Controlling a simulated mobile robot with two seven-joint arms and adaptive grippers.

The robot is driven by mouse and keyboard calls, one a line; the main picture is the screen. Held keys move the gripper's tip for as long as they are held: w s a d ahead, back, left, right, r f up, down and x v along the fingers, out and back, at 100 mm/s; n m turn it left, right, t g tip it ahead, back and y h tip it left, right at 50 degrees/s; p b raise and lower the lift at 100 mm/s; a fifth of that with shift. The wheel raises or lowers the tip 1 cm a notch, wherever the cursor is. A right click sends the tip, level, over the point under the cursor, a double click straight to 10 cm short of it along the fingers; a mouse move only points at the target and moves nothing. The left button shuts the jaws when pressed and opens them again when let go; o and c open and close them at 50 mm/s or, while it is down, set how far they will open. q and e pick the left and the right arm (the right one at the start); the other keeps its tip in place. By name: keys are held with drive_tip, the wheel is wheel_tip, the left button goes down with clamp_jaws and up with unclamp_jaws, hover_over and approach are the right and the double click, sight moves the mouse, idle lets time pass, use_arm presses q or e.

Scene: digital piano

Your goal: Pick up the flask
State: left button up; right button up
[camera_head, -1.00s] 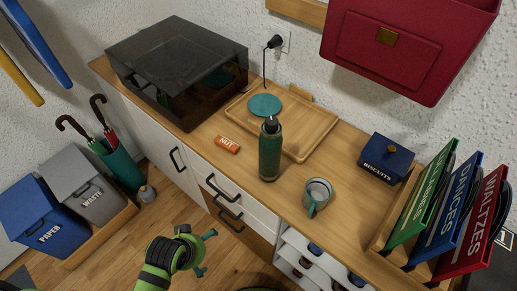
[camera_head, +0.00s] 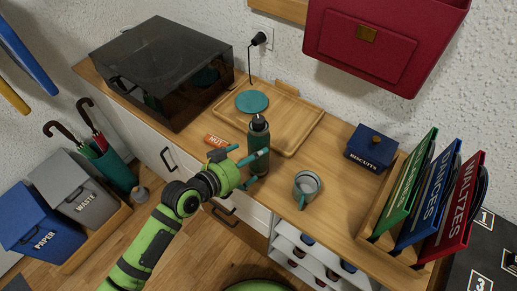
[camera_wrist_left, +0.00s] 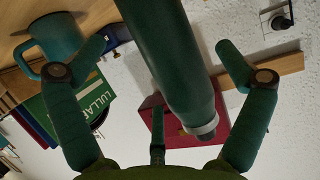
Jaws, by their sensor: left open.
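The flask (camera_head: 259,135) is dark green with a dark cap and stands upright on the wooden counter, in front of the wooden tray. My left gripper (camera_head: 251,165) is open at the flask, its fingers on either side of the flask's body; part of the flask is behind a finger. In the left wrist view the flask (camera_wrist_left: 172,60) runs between the spread fingers, with gaps showing on both sides. I cannot tell whether the palm touches it. My right gripper is not in view.
A teal mug (camera_head: 306,186) stands close right of the flask. A NUT bar (camera_head: 216,140) lies to the left, partly behind my gripper. The tray (camera_head: 302,124) with a teal disc (camera_head: 252,101) is behind. A blue biscuit box (camera_head: 371,149) and upright books (camera_head: 428,205) stand right.

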use_arm(q)
drive_tip(key=p+x, duration=0.1)
drive_tip(key=x, duration=0.4)
drive_tip(key=shift+s+d, duration=0.1)
drive_tip(key=c, duration=1.6)
drive_tip(key=shift+r, duration=0.2)
